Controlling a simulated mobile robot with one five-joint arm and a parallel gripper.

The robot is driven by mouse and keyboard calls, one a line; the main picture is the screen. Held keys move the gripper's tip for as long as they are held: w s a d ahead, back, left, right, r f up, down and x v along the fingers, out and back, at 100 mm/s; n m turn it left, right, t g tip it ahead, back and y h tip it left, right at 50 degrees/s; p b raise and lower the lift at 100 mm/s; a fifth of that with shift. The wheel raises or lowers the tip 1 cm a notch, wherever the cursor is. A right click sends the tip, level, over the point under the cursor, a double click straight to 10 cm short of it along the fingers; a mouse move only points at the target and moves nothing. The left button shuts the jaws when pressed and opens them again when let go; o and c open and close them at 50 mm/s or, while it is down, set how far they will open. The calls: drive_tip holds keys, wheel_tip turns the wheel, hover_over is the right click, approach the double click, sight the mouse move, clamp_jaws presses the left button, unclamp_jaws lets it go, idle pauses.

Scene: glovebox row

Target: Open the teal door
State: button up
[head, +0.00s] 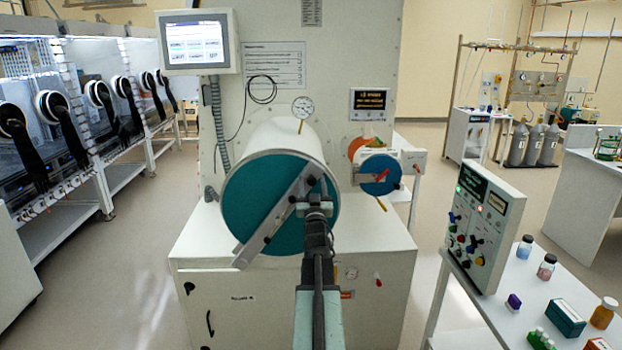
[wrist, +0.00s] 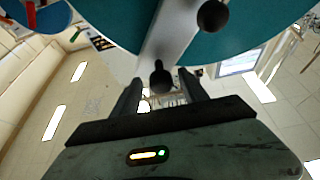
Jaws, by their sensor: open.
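The large round teal door (head: 250,205) closes the front of a white horizontal cylinder in the head view; it also fills the upper right of the wrist view (wrist: 255,30). A grey bar (head: 275,222) lies diagonally across it, from lower left to upper right, with dark knobs along it. My gripper (head: 314,198) is at the door's right side, by the bar's upper end. In the wrist view its fingers (wrist: 160,82) are apart, with a dark knob (wrist: 160,76) between them. I cannot tell whether either finger touches it. My arm hides the door's lower right edge.
A smaller blue round door (head: 381,174) with a red handle is just right of the teal one. A screen (head: 196,42) hangs at upper left. A control box (head: 483,228) and bottles stand on a right-hand bench (head: 497,312). Floor at left (head: 115,265) is clear.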

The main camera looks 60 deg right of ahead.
drive_tip(key=shift+w+d+r, duration=0.2)
drive_tip(key=shift+w+d, duration=0.05)
drive_tip(key=shift+d, duration=0.1)
clamp_jaws()
idle(1.1)
